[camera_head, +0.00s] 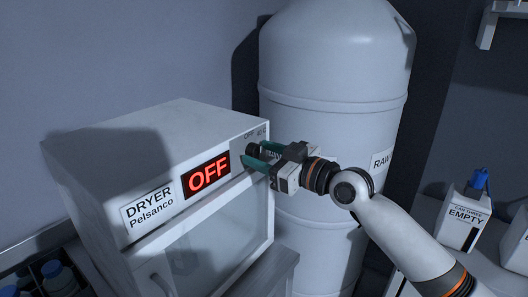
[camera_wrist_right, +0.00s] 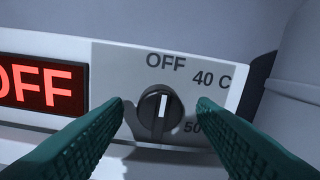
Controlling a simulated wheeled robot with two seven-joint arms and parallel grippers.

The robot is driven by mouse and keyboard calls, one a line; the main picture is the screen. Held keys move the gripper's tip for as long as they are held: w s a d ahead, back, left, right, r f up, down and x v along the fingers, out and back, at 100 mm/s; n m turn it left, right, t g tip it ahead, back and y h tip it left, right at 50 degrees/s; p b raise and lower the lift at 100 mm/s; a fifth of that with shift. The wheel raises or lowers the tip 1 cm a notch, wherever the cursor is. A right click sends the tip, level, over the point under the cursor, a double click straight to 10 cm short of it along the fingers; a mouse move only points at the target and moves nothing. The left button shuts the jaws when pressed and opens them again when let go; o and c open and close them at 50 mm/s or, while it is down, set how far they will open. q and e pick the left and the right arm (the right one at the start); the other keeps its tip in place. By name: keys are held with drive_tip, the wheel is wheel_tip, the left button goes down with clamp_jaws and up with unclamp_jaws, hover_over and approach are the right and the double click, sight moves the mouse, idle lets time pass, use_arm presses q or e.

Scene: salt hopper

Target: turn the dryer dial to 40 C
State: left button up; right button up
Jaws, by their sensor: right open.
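The white dryer (camera_head: 170,160) stands at the left in the head view, with a red display (camera_head: 206,174) reading OFF. In the right wrist view the dial (camera_wrist_right: 158,112) is a dark round knob with a white mark pointing up to OFF. The 40 C label is up and right of it, and a label starting with 50 is partly hidden by a finger. My right gripper (camera_head: 256,156) is open at the dial. In the wrist view its two green fingers (camera_wrist_right: 162,110) stand on either side of the dial, apart from it. My left gripper is not in view.
A large white tank (camera_head: 335,70) marked RAW stands behind the dryer and my right arm. A white can labelled EMPTY (camera_head: 464,222) with a blue top stands at the right. Blue-capped bottles (camera_head: 55,275) sit at the lower left.

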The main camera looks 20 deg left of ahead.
drive_tip(key=c, duration=1)
drive_tip(key=shift+r+m, duration=0.1)
drive_tip(key=shift+m, duration=0.2)
drive_tip(key=m+p, duration=0.1)
drive_tip(key=m, duration=0.2)
drive_tip(key=shift+r+m+p, duration=0.1)
drive_tip(key=shift+m+p, duration=0.2)
drive_tip(key=shift+p, duration=0.05)
drive_tip(key=m+p, duration=0.2)
drive_tip(key=m, duration=0.3)
drive_tip(key=shift+p, duration=0.35)
drive_tip(key=shift+m, duration=0.3)
drive_tip(key=o, duration=1)
